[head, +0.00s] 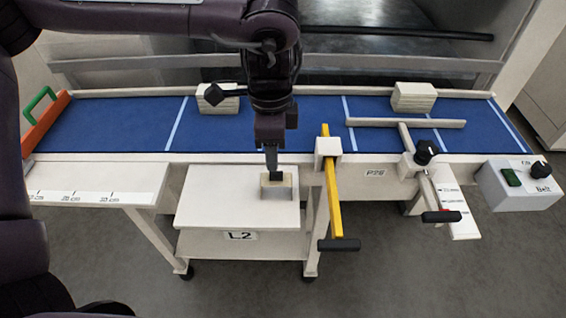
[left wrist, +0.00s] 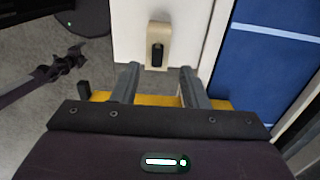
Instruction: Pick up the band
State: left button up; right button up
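A small beige band-like piece (head: 291,179) sits upright on the white top of the low cart marked L2 (head: 220,195). The left wrist view shows this piece (left wrist: 157,31) with a dark, narrow middle; I cannot tell whether that is an opening or a black part. My left gripper (head: 271,165) points down at the piece in the head view. In the left wrist view my left gripper (left wrist: 160,84) has its fingers wide apart, with nothing between them and the piece just ahead. A dark claw-like shape (left wrist: 68,62), apparently my right gripper, is low over the floor.
A blue belt (head: 300,125) runs behind the cart, with beige stacks (head: 414,97) on it. A yellow bar (head: 333,200) with a black handle stands close right of the cart. A control box (head: 520,186) is at the far right, a ruler-marked ledge (head: 90,193) at the left.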

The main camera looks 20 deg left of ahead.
aim_at(276, 173)
pick_arm(q)
jog(key=shift+f, duration=0.35)
jog(key=f+p, duration=0.3)
jog(key=shift+s+d+f, duration=0.2)
jog(key=shift+s+d, duration=0.1)
jog(key=shift+s, duration=0.1)
jog(key=f, duration=0.2)
jog(key=shift+w+f, duration=0.35)
jog(key=shift+f, duration=0.3)
jog(key=c, duration=0.6)
jog(key=shift+o, duration=0.2)
jog(key=shift+r, duration=0.1)
pick_arm(e)
jog(key=s+r, duration=0.3)
jog(key=shift+r, duration=0.15)
